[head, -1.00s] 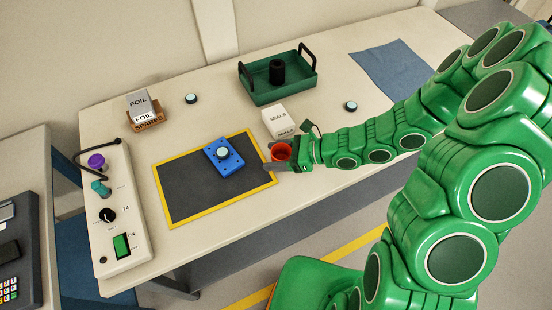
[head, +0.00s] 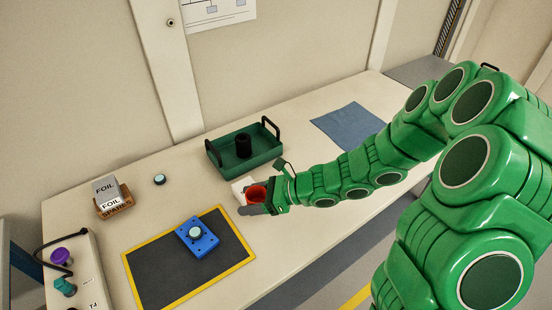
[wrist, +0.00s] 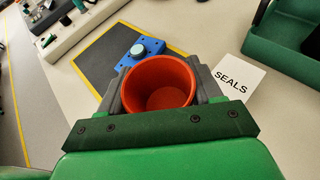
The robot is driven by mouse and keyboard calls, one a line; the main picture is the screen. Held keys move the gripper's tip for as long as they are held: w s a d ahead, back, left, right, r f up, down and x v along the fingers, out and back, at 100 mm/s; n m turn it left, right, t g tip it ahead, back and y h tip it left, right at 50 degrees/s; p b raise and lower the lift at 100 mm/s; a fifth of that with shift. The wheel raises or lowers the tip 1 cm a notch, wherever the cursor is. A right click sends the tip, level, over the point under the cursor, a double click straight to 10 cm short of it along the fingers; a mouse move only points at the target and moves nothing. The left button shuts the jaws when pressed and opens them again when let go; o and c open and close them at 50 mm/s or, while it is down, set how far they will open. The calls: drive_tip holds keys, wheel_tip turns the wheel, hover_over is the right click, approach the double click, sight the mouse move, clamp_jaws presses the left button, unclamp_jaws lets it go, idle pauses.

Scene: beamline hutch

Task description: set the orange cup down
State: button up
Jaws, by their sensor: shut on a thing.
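The orange cup (head: 257,195) is red-orange, upright and looks empty inside. My gripper (head: 253,203) is shut on it, with one grey finger on each side. In the wrist view the cup (wrist: 158,84) sits between the gripper's fingers (wrist: 160,88), its open mouth facing the camera. In the head view the cup appears at the right of the dark mat, in front of the white seals box. Its base is hidden, so I cannot tell how high it is above the table.
The yellow-edged mat (head: 165,275) carries a blue block (head: 198,239) with a round pale top. The white SEALS box (wrist: 238,78) is beside the cup. A green tray (head: 222,168) holds a black cylinder. A blue cloth (head: 350,128) lies farther right. Bare table (head: 310,155) shows between.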

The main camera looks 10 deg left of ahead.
drive_tip(key=w+d+r+m+t, duration=0.2)
drive_tip(key=w+m+t, duration=0.25)
drive_tip(key=w, duration=1.35)
drive_tip(key=m+t+h, duration=0.3)
drive_tip(key=m+t, duration=0.1)
hover_over(287, 133)
drive_tip(key=s, duration=0.2)
drive_tip(key=shift+n, duration=0.25)
drive_tip(key=f, duration=0.6)
drive_tip(key=shift+s+d+f, duration=0.15)
drive_tip(key=shift+d+f, duration=0.15)
drive_tip(key=shift+d, duration=0.1)
drive_tip(key=shift+w+a+f+t+y, duration=0.25)
drive_tip(key=shift+w+f+y, duration=0.05)
drive_tip(key=shift+w+f, duration=0.7)
drive_tip(key=shift+f, duration=1.6)
drive_tip(key=shift+f, duration=0.15)
drive_tip(key=o, duration=1)
